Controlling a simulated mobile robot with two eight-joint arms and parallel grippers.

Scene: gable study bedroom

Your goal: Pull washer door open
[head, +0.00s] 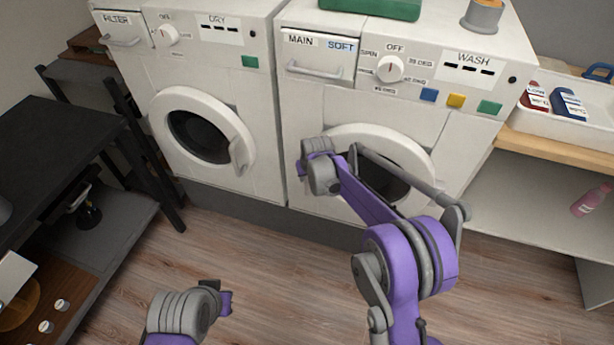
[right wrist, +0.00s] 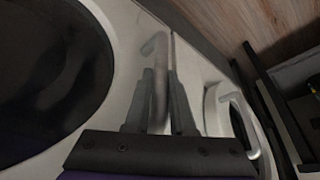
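The washer (head: 335,95), the right-hand white machine marked WASH, has a round front door (head: 400,150) with a dark window. The door looks closed against its front; my right arm covers much of it. My right gripper (head: 308,158) is at the left edge of the door. In the right wrist view, the pale curved door handle (right wrist: 157,60) stands between the two fingers (right wrist: 162,95), which close in on both sides of it. The dark window (right wrist: 45,80) shows at left. My left gripper (head: 228,302) is low over the floor, away from the machines; its finger gap does not show.
The dryer (head: 195,80) stands left of the washer, its door (head: 165,110) closed. A dark shelf unit (head: 60,140) is at left. A wooden-topped shelf (head: 560,150) with a white tray (head: 550,122) is at right. The floor (head: 270,270) before the machines is clear.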

